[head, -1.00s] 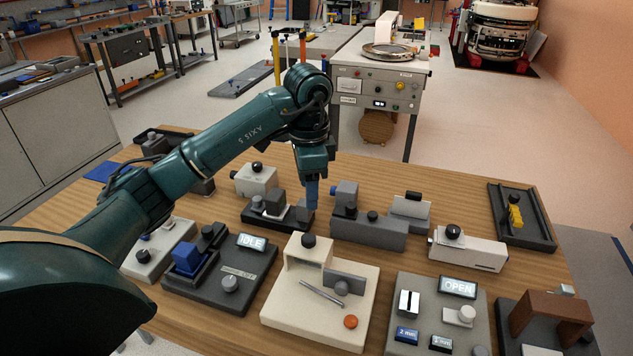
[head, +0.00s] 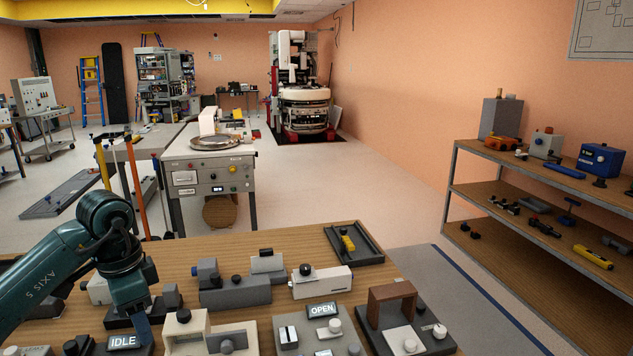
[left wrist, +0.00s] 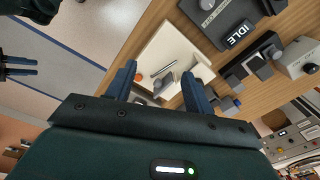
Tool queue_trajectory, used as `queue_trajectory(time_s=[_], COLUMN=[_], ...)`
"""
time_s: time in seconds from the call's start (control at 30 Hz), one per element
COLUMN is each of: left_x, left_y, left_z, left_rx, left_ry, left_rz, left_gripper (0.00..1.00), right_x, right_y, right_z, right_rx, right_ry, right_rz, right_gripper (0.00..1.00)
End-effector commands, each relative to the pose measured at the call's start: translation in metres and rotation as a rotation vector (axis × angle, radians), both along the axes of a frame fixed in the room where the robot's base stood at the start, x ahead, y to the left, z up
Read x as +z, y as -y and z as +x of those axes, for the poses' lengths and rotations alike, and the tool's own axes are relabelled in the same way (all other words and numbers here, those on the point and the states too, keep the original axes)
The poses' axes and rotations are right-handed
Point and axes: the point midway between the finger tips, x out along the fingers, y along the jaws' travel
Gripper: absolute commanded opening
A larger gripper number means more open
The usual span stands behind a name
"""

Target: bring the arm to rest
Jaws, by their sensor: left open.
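My left arm (head: 45,275) comes in from the left in the head view, bent at a teal elbow joint and reaching down over the wooden bench (head: 235,240). My left gripper (head: 144,328) points down near a dark fixture with grey blocks (head: 171,298); contact cannot be told. In the left wrist view its two blue fingers (left wrist: 160,85) are apart with nothing held between them. Beyond them lies a cream fixture (left wrist: 168,45) with a thin metal rod. A dark two-pronged shape (left wrist: 18,68) at the left edge looks like my right gripper; its opening is unclear.
Several fixtures crowd the bench, including an OPEN display (head: 322,310), a brown bridge block (head: 392,292) and a black tray (head: 366,247) with a yellow part. A shelf rack (head: 543,186) stands right. A grey cart (head: 208,175) stands behind. Floor between is clear.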

Motion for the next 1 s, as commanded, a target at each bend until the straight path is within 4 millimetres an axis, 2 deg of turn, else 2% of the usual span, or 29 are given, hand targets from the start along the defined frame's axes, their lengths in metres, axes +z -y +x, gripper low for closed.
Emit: queue_trajectory(time_s=[0.03, 0.1, 0.17, 0.27, 0.33, 0.4, 0.5, 0.57, 0.63, 0.73, 0.77, 0.87, 0.9, 1.0], left_x=[-0.021, -0.037, -0.049, -0.061, -0.062, -0.052, -0.029, -0.017, -0.011, -0.025, -0.035, -0.085, -0.111, -0.168], left_y=[0.029, 0.061, 0.091, 0.148, 0.191, 0.229, 0.262, 0.267, 0.262, 0.239, 0.229, 0.195, 0.183, 0.162], left_z=[-0.007, -0.014, -0.022, -0.043, -0.063, -0.08, -0.093, -0.092, -0.086, -0.073, -0.071, -0.075, -0.083, -0.114], left_rx=[-0.122, -0.266, -0.387, -0.582, -0.7, -0.765, -0.718, -0.613, -0.435, -0.119, -0.023, 0.269, 0.362, 0.499], left_ry=[-0.018, -0.012, 0.004, 0.065, 0.16, 0.31, 0.594, 0.778, 0.981, 1.195, 1.232, 1.257, 1.224, 1.086], left_rz=[-0.097, -0.229, -0.355, -0.614, -0.846, -1.087, -1.371, -1.477, -1.524, -1.447, -1.395, -1.158, -1.052, -0.832], left_gripper=[0.52, 0.52, 0.52, 0.52, 0.52, 0.52, 0.52, 0.52, 0.52, 0.52, 0.52, 0.52, 0.52, 0.52], right_x=[0.0, 0.0, 0.002, 0.006, 0.009, 0.01, 0.01, 0.009, 0.008, 0.007, 0.006, 0.003, 0.002, 0.001], right_y=[0.0, 0.0, 0.0, 0.001, 0.001, 0.001, 0.002, 0.002, 0.002, 0.003, 0.003, 0.004, 0.004, 0.004], right_z=[0.0, -0.001, 0.001, 0.007, 0.011, 0.012, 0.01, 0.009, 0.008, 0.005, 0.004, 0.001, 0.0, -0.001], right_rx=[0.0, 0.0, 0.0, -0.001, -0.002, -0.002, -0.003, -0.003, -0.004, -0.006, -0.006, -0.008, -0.009, -0.01], right_ry=[-0.001, -0.002, 0.002, 0.016, 0.025, 0.026, 0.022, 0.019, 0.014, 0.005, 0.002, -0.009, -0.014, -0.018], right_rz=[0.0, -0.001, 0.0, -0.002, -0.002, -0.002, -0.003, -0.004, -0.005, -0.006, -0.006, -0.008, -0.008, -0.009], right_gripper=[0.36, 0.36, 0.36, 0.36, 0.36, 0.36, 0.36, 0.36, 0.36, 0.36, 0.36, 0.36, 0.36, 0.36])
